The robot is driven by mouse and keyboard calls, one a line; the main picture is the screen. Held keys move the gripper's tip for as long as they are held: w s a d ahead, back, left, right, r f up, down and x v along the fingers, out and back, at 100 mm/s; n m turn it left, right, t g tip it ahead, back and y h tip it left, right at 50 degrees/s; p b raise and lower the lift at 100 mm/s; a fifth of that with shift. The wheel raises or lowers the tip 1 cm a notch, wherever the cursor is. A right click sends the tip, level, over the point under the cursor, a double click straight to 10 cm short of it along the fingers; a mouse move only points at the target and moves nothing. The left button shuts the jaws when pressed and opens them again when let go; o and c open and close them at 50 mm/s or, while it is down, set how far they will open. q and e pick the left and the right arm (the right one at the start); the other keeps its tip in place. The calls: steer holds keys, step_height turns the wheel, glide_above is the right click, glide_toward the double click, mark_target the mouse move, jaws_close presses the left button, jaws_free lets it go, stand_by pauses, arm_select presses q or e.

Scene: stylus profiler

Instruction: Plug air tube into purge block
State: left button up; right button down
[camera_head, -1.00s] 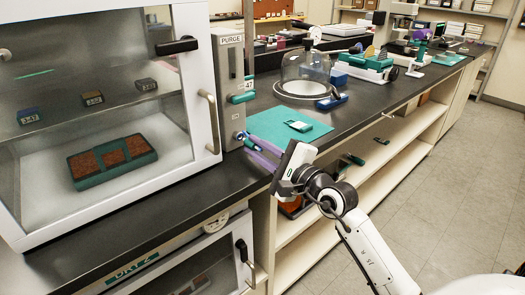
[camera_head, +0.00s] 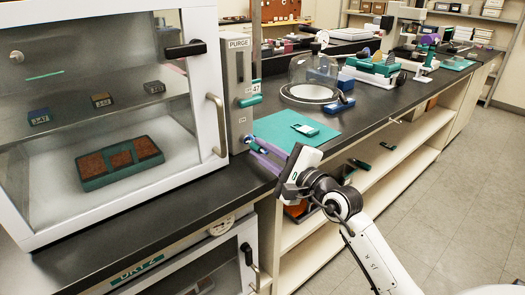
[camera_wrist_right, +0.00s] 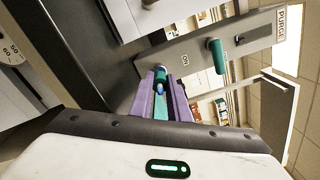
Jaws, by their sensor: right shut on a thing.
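The purge block (camera_head: 239,70) is a tall grey box marked PURGE, standing on the black bench against the right side of the glass-fronted cabinet. It has a green lever, also seen in the right wrist view on the block (camera_wrist_right: 245,47). My right gripper (camera_head: 254,146) has purple fingers and reaches the lower front of the block. In the right wrist view its fingers (camera_wrist_right: 162,92) are shut on the teal air tube end (camera_wrist_right: 161,102), which points at the block's lower end. Whether the tube end is seated in a port cannot be told. My left gripper is not in view.
The white cabinet (camera_head: 212,150) stands left of the block, with a handle near my gripper. Open shelves (camera_head: 350,195) are below the bench.

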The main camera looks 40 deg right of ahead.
mark_target(261, 150)
steer(key=shift+w, duration=0.15)
steer(key=shift+w+a, duration=0.1)
steer(key=shift+w, duration=0.9)
steer(key=c, duration=2.1)
jaws_free()
steer(key=shift+f, duration=0.1)
steer(key=o, duration=0.5)
steer(key=shift+c, duration=0.2)
steer(key=shift+s, duration=0.15)
steer(key=shift+c, duration=0.2)
steer(key=s, duration=0.3)
steer(key=shift+s, duration=0.1)
steer(key=shift+s+d+p, duration=0.15)
steer(key=shift+s, duration=0.75)
steer(key=shift+s+d+p, duration=0.15)
steer(key=shift+s, duration=0.75)
